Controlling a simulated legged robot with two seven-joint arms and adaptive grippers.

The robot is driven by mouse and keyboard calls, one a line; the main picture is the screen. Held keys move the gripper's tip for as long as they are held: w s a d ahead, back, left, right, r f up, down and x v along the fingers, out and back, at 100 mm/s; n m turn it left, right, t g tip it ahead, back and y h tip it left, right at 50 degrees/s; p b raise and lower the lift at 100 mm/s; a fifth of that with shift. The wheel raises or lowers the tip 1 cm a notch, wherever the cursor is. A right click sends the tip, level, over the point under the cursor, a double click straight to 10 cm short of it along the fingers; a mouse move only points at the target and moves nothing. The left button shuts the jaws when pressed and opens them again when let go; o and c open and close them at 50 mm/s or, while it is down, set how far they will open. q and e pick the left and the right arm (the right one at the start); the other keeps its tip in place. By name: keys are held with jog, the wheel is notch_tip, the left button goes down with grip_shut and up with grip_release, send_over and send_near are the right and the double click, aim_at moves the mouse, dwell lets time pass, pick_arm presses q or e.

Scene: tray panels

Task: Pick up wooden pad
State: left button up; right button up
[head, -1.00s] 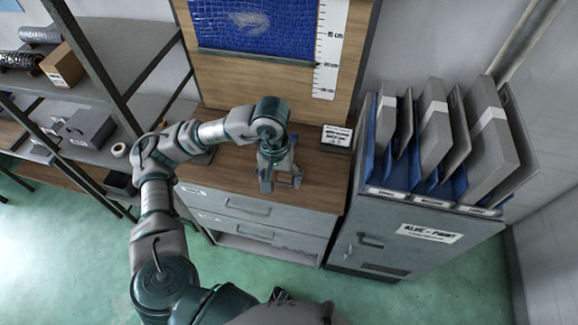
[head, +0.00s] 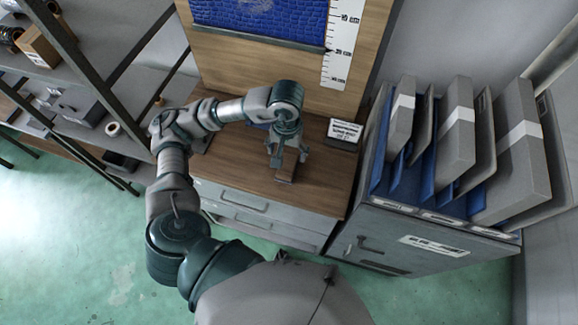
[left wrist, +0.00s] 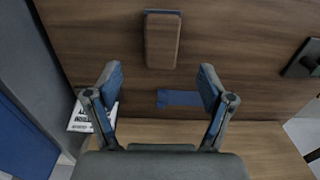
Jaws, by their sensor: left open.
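The wooden pad (left wrist: 162,42) is a small brown block with a dark edge, lying on the wooden cabinet top at the upper middle of the left wrist view. In the head view the pad (head: 286,172) shows partly, near the front of the top and beside my fingers. My left gripper (head: 287,160) is above the cabinet top, pointing down. In the left wrist view the left gripper (left wrist: 162,75) has its two blue-lined fingers apart and nothing between them. The pad lies just beyond the fingertips, roughly centred. My right gripper is out of view.
A blue strip (left wrist: 180,98) lies on the cabinet top (head: 325,180). A white sign (head: 344,131) stands at its right. A grey cabinet with upright panels (head: 456,130) stands on the right. Shelves (head: 95,60) are on the left. A blue panel hangs on the back board.

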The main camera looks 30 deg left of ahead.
aim_at(286, 164)
pick_arm(q)
jog(key=f, duration=0.4)
jog(key=shift+w+a+f, duration=0.25)
jog(key=shift+a, duration=0.05)
jog(key=shift+a+f, duration=0.2)
jog(key=shift+f, duration=0.05)
jog(key=f, duration=0.4)
jog(key=shift+w+f+p, duration=0.25)
jog(key=shift+p, duration=0.15)
jog(key=shift+d+f, duration=0.25)
jog(key=shift+d, duration=0.15)
jog(key=c, duration=0.5)
jog(key=shift+a, duration=0.35)
jog(key=c, duration=0.8)
